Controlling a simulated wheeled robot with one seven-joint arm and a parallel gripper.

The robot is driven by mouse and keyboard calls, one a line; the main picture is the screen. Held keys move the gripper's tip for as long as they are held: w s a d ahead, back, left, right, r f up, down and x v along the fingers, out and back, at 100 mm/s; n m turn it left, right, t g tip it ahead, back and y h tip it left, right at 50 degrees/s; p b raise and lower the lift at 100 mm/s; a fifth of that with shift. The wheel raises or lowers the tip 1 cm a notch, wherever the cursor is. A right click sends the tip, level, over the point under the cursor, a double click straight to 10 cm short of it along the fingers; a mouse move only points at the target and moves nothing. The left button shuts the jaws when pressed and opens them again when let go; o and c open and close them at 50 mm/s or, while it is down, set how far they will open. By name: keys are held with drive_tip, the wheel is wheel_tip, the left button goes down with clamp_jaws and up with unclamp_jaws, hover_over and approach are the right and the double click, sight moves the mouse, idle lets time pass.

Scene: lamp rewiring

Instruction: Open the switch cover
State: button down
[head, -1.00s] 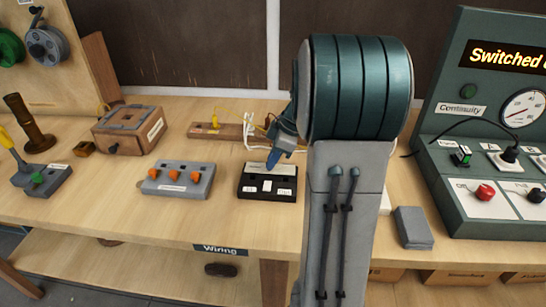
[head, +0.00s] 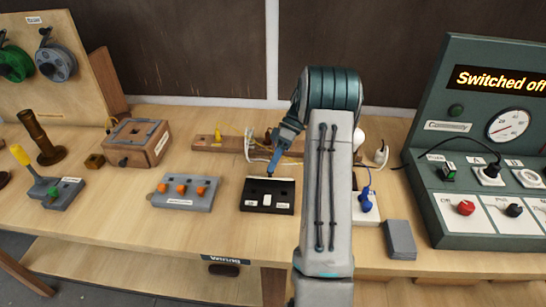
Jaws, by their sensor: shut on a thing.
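The black switch box (head: 282,207) stands on the bench at the middle, with a white rocker and white labels on its top. My gripper (head: 271,173) points down at the box's back edge, its blue fingertips close together. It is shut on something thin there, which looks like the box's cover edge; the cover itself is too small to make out. A thin pale line shows along the back edge of the box top.
A grey block with orange levers (head: 185,191) stands left of the box. A wooden strip with wires (head: 215,142) lies behind. My arm hides bench to the right, beside a blue plug (head: 366,200), a grey block (head: 399,240) and the green test panel (head: 450,110).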

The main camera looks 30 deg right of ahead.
drive_tip(key=shift+w+d+f+m+g+y+p, duration=0.15)
drive_tip(key=shift+w+d+m+g+y+p, duration=0.15)
drive_tip(key=shift+g+y+p, duration=0.25)
drive_tip(key=shift+w+d+f+m+g+y+p, duration=0.1)
drive_tip(key=shift+w+d+m+g+y+p, duration=0.05)
drive_tip(key=shift+w+g+y+p, duration=0.35)
drive_tip(key=shift+w+d+f+m+g+y+p, duration=0.15)
drive_tip(key=shift+w+d+m+g+y+p, duration=0.1)
drive_tip(key=shift+g+y+p, duration=0.35)
drive_tip(key=c, duration=1.3)
unclamp_jaws()
drive_tip(key=shift+g, duration=0.25)
drive_tip(key=s+d+r+p, duration=0.7)
drive_tip(key=s+r, duration=0.2)
drive_tip(key=r, duration=0.2)
drive_tip(key=shift+d+p, duration=0.2)
drive_tip(key=shift+p, duration=0.1)
drive_tip(key=shift+f, duration=0.1)
